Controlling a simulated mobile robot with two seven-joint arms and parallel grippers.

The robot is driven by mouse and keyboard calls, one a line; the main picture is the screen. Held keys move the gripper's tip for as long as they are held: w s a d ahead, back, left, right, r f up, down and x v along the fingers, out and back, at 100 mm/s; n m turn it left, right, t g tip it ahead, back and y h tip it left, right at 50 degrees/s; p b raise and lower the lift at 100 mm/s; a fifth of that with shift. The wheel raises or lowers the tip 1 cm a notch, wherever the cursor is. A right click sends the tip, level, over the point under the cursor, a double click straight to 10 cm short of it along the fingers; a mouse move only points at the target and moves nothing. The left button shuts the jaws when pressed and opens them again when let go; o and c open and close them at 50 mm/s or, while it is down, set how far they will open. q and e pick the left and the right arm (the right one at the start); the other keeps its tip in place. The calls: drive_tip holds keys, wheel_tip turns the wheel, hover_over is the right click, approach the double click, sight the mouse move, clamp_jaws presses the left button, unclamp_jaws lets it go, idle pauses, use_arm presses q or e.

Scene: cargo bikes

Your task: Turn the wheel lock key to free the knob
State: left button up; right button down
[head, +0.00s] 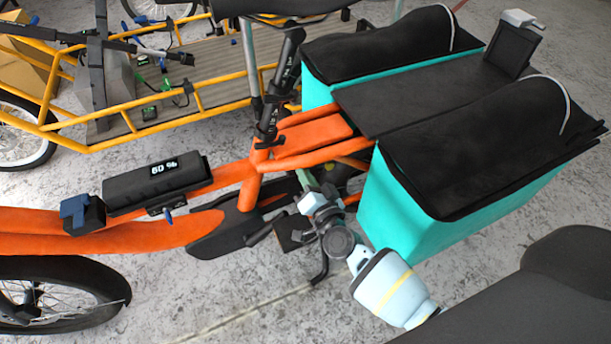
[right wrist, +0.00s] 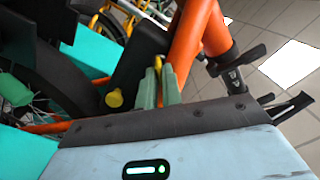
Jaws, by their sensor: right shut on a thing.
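My right gripper (head: 309,181) reaches in beside the orange bike frame, just left of the teal bag, at the rear wheel area. In the right wrist view its two pale green fingers (right wrist: 160,84) stand close together, shut on a small orange-yellow piece that looks like the wheel lock key (right wrist: 162,72). The key is mostly hidden between the fingers, and its turn cannot be read. A round yellow knob (right wrist: 114,98) shows just left of the fingers, in front of a dark part that may be the wheel lock. The left gripper is not in view.
The orange cargo bike frame (head: 268,168) and teal side bag (head: 408,207) crowd the right gripper. A battery (head: 157,183) reading 60 % sits on the frame, with a small blue key (head: 167,215) below it. A yellow cargo bike (head: 150,125) stands behind.

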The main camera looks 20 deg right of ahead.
drive_tip(key=m+b, duration=0.1)
drive_tip(key=m, duration=0.8)
drive_tip(key=shift+f+b, duration=0.15)
drive_tip(key=shift+b, duration=0.25)
drive_tip(key=c, duration=1.6)
unclamp_jaws()
drive_tip(key=shift+o, duration=0.2)
drive_tip(key=s+p, duration=0.1)
drive_tip(key=s, duration=0.7)
drive_tip(key=shift+d, duration=0.15)
